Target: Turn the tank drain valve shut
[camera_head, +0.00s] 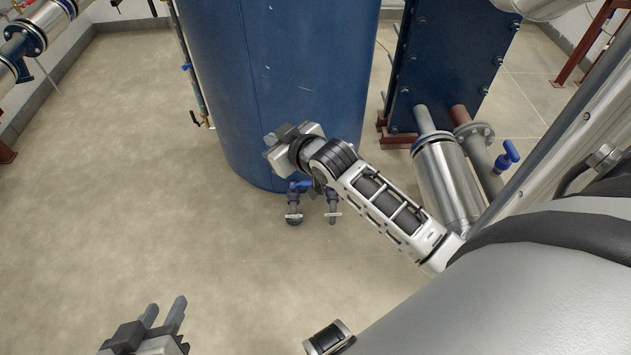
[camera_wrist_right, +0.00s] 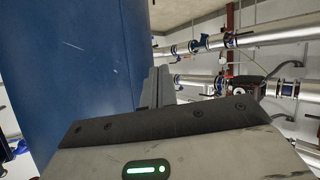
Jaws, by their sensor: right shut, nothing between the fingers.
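The tank is a large blue cylinder (camera_head: 290,80) in the middle of the head view. At its foot is a small valve with a blue handle (camera_head: 298,187) and two short grey pipe ends pointing down; part of this fitting is hidden behind my right wrist. My right gripper (camera_head: 270,146) is shut and empty, in front of the tank and above the valve in the picture. In the right wrist view its fingers (camera_wrist_right: 158,88) lie together beside the blue tank wall (camera_wrist_right: 75,70). My left gripper (camera_head: 164,314) is open and empty at the bottom left of the head view, apart from everything.
A blue plate exchanger (camera_head: 450,60) stands at the back right, with a silver insulated pipe (camera_head: 447,185) in front. Another blue-handled valve (camera_head: 507,156) is right of that pipe. A thin vertical pipe (camera_head: 190,68) runs along the tank's left side. The floor at left is clear.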

